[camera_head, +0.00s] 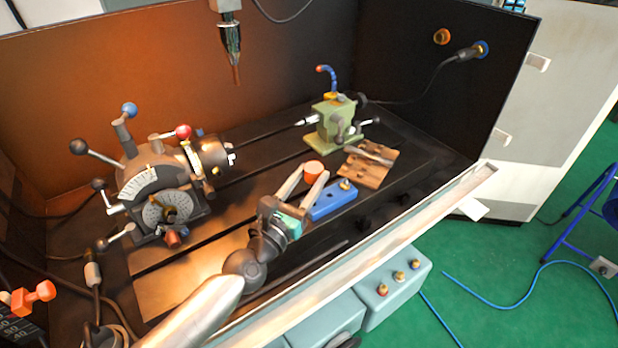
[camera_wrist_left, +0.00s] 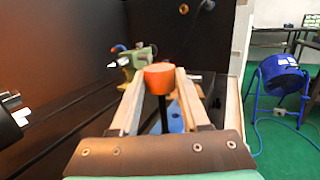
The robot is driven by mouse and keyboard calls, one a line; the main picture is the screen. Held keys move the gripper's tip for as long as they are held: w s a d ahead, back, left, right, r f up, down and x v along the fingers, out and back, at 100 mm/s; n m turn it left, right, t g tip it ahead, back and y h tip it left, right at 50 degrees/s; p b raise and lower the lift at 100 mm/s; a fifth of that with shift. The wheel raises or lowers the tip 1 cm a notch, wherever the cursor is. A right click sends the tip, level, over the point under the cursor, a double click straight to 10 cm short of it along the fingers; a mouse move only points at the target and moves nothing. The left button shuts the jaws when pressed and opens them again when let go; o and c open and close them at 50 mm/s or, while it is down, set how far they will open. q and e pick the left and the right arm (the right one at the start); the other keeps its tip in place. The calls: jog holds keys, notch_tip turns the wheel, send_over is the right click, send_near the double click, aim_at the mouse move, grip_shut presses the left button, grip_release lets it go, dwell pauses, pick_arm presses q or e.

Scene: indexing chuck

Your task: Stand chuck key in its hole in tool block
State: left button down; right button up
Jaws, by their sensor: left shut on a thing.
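The chuck key, as I take it, has an orange round top (camera_head: 314,168) and a dark shaft that shows in the left wrist view (camera_wrist_left: 163,112). My left gripper (camera_head: 312,171) is shut on it, with the orange top at the fingertips. The blue tool block (camera_head: 333,200) lies just right of the fingers, with a brass-coloured piece (camera_head: 346,185) on it. In the left wrist view the block (camera_wrist_left: 175,124) shows behind the shaft. The shaft's lower end is hidden, so I cannot tell whether it is in a hole. My right gripper is not in view.
A grey indexing head with a chuck (camera_head: 209,157) stands at left on the dark machine bed. A green tailstock (camera_head: 333,124) stands behind the block. A brown wooden rack (camera_head: 366,168) lies right of it. A spindle (camera_head: 230,45) hangs above. The metal front rail (camera_head: 400,227) edges the bed.

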pick_arm(q)
jog(key=shift+f, duration=0.2)
jog(key=shift+c, duration=1.5)
grip_release()
jog(key=shift+s, duration=0.1)
jog(key=b+v, duration=0.2)
jog(key=v, duration=1.3)
jog(key=shift+s, duration=0.15)
